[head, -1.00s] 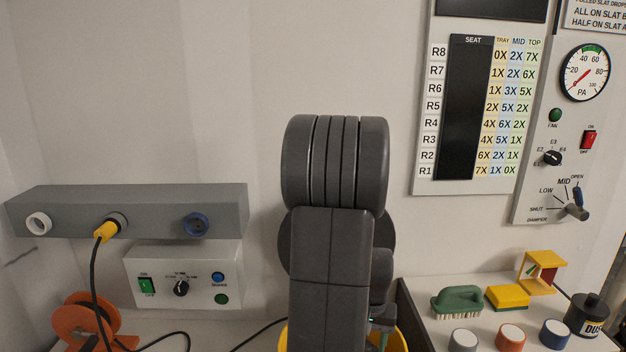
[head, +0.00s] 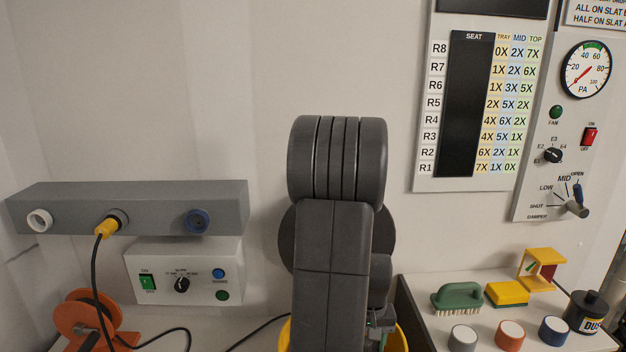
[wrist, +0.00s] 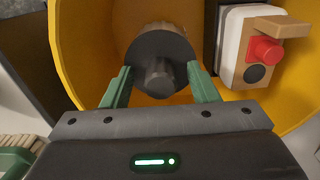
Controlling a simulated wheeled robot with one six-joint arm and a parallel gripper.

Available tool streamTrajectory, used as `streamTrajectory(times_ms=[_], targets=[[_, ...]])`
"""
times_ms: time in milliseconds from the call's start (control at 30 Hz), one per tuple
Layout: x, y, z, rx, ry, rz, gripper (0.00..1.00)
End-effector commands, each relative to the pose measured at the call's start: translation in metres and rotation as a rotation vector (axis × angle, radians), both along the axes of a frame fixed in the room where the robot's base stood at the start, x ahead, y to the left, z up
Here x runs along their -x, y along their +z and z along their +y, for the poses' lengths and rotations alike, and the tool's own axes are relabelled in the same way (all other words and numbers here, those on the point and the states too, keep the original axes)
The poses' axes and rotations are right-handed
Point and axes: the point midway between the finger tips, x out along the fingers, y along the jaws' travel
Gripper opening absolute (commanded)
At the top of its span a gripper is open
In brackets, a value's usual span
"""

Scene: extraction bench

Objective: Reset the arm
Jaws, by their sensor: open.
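My arm stands upright in the middle of the head view and hides much of the bench behind it. My gripper (wrist: 160,88) shows in the wrist view with its two green fingers spread apart. A dark round part with a stubby knob (wrist: 160,75) lies beyond and between the fingertips, inside a yellow round-walled container (wrist: 90,45). I cannot tell whether the fingers touch it. The yellow container's rim also shows low in the head view (head: 402,338), mostly hidden by my arm.
A box with a red button (wrist: 264,50) sits at the container's right. On the right bench are a green brush (head: 458,297), a yellow sponge (head: 507,294), several capped jars and a black dust pot (head: 586,312). An orange reel (head: 85,315) and cable lie left.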

Motion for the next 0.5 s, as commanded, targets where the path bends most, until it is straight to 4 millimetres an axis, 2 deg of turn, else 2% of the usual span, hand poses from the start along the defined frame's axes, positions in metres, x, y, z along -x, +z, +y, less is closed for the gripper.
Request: streamTrajectory(times_ms=[167, 367, 500], targets=[[0.0, 0.0, 0.0, 0.0, -0.051, 0.0, 0.54], [0.0, 0.0, 0.0, 0.0, -0.193, 0.0, 0.54], [-0.001, 0.022, 0.0, 0.0, -0.245, -0.005, 0.54]])
